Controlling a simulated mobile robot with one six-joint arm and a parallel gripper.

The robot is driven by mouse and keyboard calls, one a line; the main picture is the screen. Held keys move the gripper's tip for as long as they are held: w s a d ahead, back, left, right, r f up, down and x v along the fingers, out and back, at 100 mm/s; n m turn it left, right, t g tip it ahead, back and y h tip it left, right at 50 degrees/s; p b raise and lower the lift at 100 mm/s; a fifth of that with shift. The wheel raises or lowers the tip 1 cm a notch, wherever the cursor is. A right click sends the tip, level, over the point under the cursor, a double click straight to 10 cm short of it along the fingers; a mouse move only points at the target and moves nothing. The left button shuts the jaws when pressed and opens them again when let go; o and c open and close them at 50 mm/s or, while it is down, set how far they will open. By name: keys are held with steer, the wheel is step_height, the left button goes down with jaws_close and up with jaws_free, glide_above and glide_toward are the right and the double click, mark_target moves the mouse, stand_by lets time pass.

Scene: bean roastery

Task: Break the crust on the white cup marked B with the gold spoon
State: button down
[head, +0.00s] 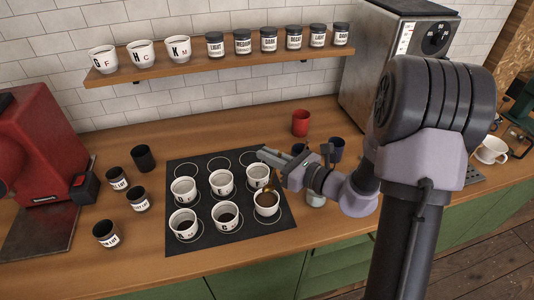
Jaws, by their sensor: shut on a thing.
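My gripper (265,156) is shut on the gold spoon (268,186), above the right side of the dark mat (247,231). The spoon hangs down at the front right white cup (266,211); I cannot tell whether its bowl touches the coffee. That cup is full of brown coffee, and its letter is not readable. The front middle white cup (226,224) and front left white cup (184,231) hold dark contents. The front middle letter may be B, but it is too small to be sure. Three more white cups stand behind, including the back middle cup (222,189).
Several black labelled cups, including one (106,234), stand left of the mat near a red machine (40,150). A red cup (301,123) and a dark cup (336,149) stand behind my arm. A wooden shelf (215,62) holds cups and jars.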

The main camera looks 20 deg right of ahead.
mark_target(274, 174)
step_height(274, 174, down, 6)
steer(key=b, duration=0.4)
steer(key=shift+w+a+b, duration=0.15)
steer(key=shift+a+b, duration=0.05)
steer(key=shift+b, duration=0.2)
steer(key=shift+f, duration=0.1)
